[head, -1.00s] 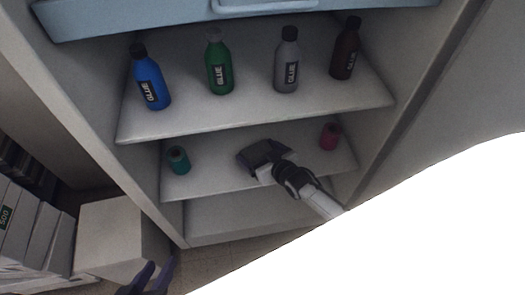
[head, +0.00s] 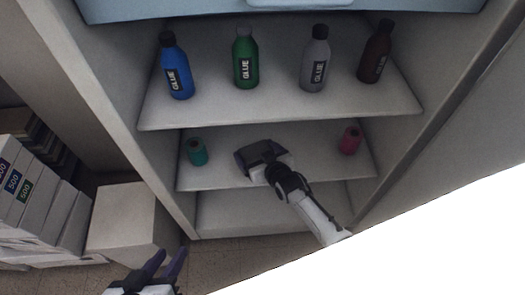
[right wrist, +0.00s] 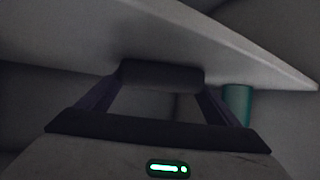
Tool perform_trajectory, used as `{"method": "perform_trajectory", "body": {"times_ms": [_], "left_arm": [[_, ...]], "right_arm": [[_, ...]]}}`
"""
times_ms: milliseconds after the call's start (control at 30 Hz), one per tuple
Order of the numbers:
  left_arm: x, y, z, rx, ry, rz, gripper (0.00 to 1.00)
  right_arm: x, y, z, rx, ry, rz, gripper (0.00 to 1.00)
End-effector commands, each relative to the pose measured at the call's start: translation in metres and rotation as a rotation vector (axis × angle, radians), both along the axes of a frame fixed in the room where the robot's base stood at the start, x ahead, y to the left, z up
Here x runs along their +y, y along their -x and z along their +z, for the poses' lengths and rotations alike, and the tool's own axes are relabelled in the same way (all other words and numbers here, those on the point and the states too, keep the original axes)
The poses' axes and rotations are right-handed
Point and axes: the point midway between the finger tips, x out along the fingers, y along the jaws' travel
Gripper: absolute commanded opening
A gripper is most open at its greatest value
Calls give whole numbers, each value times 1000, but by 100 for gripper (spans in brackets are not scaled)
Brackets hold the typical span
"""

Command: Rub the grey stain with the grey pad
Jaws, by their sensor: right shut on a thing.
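My right gripper (head: 258,152) reaches into the lower compartment of the white shelf unit, between a teal spool (head: 197,151) and a pink spool (head: 349,140). In the right wrist view it is shut on the grey pad (right wrist: 162,75), a dark block between the fingertips, close to a pale shelf board. I cannot tell whether the pad touches the board. The teal spool also shows in the right wrist view (right wrist: 237,103), right of the fingers. I cannot make out the grey stain in either view. My left gripper (head: 166,262) is open and empty, low in front of the shelf unit.
Blue (head: 176,68), green (head: 245,60), grey (head: 315,60) and dark brown (head: 375,54) glue bottles stand on the shelf above. A white box (head: 122,220) and stacked packs (head: 30,205) stand at the left.

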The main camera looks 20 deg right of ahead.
Motion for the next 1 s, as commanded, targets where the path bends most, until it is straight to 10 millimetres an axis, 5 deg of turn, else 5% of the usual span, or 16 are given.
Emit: {"method": "perform_trajectory", "body": {"times_ms": [467, 1000], "left_arm": [[0, 0, 3, 0, 0, 0, 31], [0, 0, 55, 0, 0, 0, 31]], "right_arm": [[6, 1, 2, 2, -3, 1, 58], [8, 2, 55, 5, -6, 2, 58]]}}
